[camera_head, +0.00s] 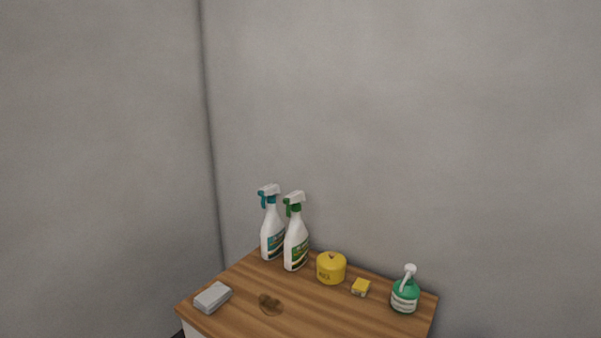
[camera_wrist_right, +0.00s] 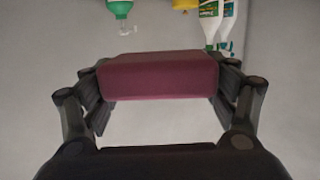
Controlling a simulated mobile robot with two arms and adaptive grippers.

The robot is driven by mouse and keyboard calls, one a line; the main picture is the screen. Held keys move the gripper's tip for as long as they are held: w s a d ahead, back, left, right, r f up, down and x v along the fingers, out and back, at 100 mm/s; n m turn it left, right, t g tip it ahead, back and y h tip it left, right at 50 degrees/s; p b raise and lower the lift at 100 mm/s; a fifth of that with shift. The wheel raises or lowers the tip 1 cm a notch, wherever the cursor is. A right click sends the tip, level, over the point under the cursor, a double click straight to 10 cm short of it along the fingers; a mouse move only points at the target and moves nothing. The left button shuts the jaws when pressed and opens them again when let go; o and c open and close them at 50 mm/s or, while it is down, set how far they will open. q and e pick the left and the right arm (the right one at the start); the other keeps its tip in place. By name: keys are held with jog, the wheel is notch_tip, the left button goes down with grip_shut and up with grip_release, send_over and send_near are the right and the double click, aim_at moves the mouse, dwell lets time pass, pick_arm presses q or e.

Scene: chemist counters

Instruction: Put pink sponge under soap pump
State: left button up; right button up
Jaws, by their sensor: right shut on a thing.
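The pink sponge (camera_wrist_right: 157,77) shows in the right wrist view as a dark pink block. My right gripper (camera_wrist_right: 158,80) is shut on it, one finger at each end. The soap pump (camera_head: 405,294) is a green bottle with a white pump head, upright at the right end of the wooden counter top. It also shows upside down at the top of the right wrist view (camera_wrist_right: 119,9), apart from the sponge. The sponge and both grippers are out of the head view, and my left gripper is in neither view.
Grey walls stand behind. The counter's front middle is clear.

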jog(key=s+a+f+n+g+y, duration=0.25)
jog(key=a+f+n+y, duration=0.3)
jog(key=a+y, duration=0.35)
jog(key=s+f+n+g+y, duration=0.4)
jog(key=s+n+g, duration=0.1)
jog(key=shift+s+f+n, duration=0.35)
jog(key=shift+s, duration=0.05)
jog(key=shift+a, duration=0.1)
